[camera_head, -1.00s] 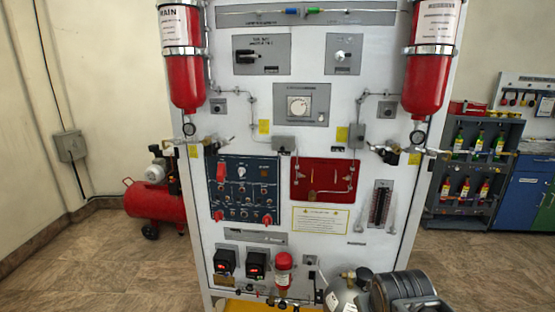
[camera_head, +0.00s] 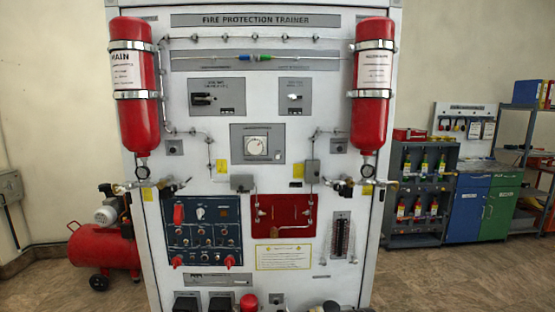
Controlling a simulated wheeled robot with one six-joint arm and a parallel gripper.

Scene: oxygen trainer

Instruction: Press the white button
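The large grey-white fire protection trainer panel (camera_head: 330,110) stands upright in front of me. A small white round control (camera_head: 200,213) sits near the top middle of the dark blue control panel (camera_head: 232,238), at the trainer's lower left; it may be the white button, but it is too small to tell a button from a knob. A larger white dial (camera_head: 257,146) sits on a grey plate higher up, near the trainer's middle. My gripper is not in view.
Red cylinders (camera_head: 137,125) hang on both sides of the trainer. A red compressor (camera_head: 103,255) stands on the floor at left. A bottle rack (camera_head: 420,165) and blue cabinet (camera_head: 467,212) stand at right. Open floor shows at lower right.

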